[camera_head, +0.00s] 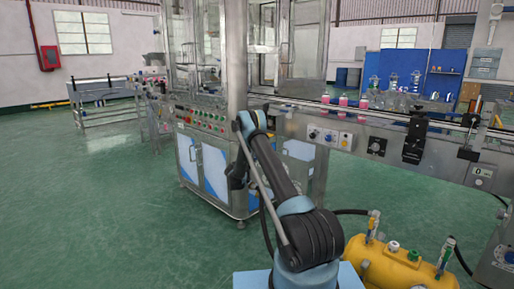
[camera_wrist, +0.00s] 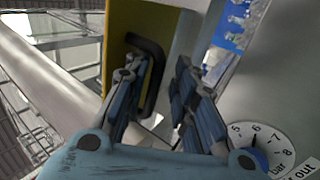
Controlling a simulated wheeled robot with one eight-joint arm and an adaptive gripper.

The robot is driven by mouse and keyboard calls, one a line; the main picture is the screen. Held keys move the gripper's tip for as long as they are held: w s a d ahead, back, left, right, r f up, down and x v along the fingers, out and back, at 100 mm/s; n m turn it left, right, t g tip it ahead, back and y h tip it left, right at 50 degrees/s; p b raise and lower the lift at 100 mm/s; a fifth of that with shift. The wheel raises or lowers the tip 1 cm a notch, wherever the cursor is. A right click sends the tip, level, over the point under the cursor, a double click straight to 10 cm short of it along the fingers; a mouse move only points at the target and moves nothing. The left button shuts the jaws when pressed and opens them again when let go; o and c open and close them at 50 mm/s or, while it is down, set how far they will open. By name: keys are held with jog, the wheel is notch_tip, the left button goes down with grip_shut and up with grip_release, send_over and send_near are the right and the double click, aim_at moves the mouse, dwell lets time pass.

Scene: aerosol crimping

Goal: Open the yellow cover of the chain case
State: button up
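The yellow cover (camera_wrist: 118,35) shows in the wrist view as an upright panel at upper left of centre. A black bar handle (camera_wrist: 158,62) is fixed on it. My gripper (camera_wrist: 160,70) is open, with its two fingers apart and pointing toward the cover. The handle is just beyond the left finger and shows partly in the gap between the fingers; I cannot tell whether they touch. In the head view my gripper (camera_head: 237,172) is a small dark shape in front of the machine cabinet, and I cannot make out the yellow cover there.
A gauge (camera_wrist: 258,145) is close by the right finger in the wrist view. In the head view, the steel machine cabinet (camera_head: 205,165) and conveyor (camera_head: 400,165) stand ahead. A yellow tank (camera_head: 392,268) is at lower right. The green floor (camera_head: 110,220) at left is clear.

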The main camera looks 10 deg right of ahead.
jog(key=shift+s+d, duration=0.1)
jog(key=shift+s, duration=0.1)
jog(key=v, duration=1.2)
jog(key=shift+w, duration=0.2)
